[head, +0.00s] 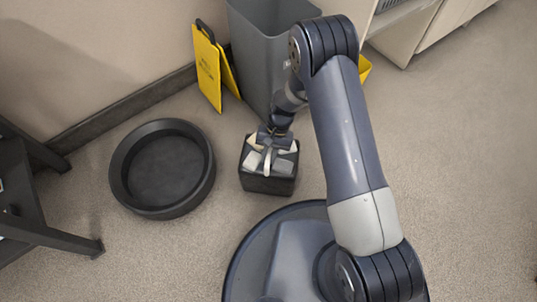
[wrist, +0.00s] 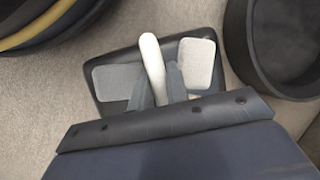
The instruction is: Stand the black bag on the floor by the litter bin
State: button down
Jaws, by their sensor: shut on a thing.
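The black bag (head: 267,184) is a dark, box-like thing with pale pads on top and a white handle. It is upright in the head view, in front of the grey litter bin (head: 262,60); whether its base touches the floor I cannot tell. My gripper (head: 270,146) is above it, shut on the handle. In the wrist view the fingers (wrist: 160,86) are on either side of the white handle (wrist: 151,55), and the bag (wrist: 118,107) shows around them. The bag's underside is hidden. My arm covers part of the bin's right side.
A round black tub (head: 122,178) lies on the floor left of the bag. A yellow folding sign (head: 208,70) stands left of the bin by the wall. A dark piece of furniture (head: 45,235) is at the left edge. Floor at the right is clear.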

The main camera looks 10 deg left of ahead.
jog(key=c, duration=1.3)
grip_release()
jog(key=p+v, duration=0.4)
jog(key=v, duration=0.6)
jog(key=shift+w+r, duration=0.2)
jog(key=shift+r, duration=0.15)
jog(key=b+x, duration=0.4)
jog(key=x, duration=0.6)
jog(key=shift+s+f, duration=0.15)
jog(key=shift+f, duration=0.25)
jog(key=shift+r+p, duration=0.35)
jog(key=shift+r, duration=0.1)
